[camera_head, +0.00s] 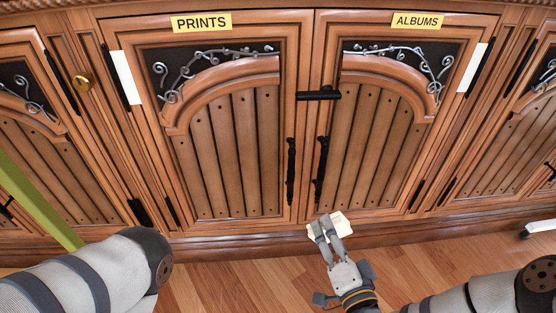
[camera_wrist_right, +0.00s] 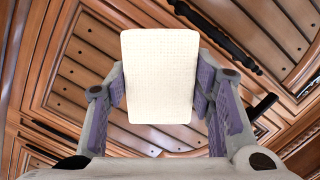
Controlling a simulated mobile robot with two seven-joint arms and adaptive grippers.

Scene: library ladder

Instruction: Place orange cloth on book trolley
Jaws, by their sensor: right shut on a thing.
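My right gripper (camera_head: 328,228) is in front of the lower edge of a wooden cabinet, above the floor. It is shut on a cream-white, flat, rounded block or folded cloth (camera_head: 340,219). In the right wrist view this cream piece (camera_wrist_right: 159,76) stands between the two finger pads of the right gripper (camera_wrist_right: 160,100) and has a fine woven-looking face. I see no orange cloth and no clear book trolley in either view. My left gripper is out of view; only part of my left arm shows.
The cabinet has two shut doors, under a PRINTS label (camera_head: 201,22) and an ALBUMS label (camera_head: 417,20), with black handles (camera_head: 291,170). A green bar (camera_head: 38,200) slants at the left. A white bar with a dark caster (camera_head: 540,227) shows at the right edge. Wooden floor (camera_head: 430,255) is clear.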

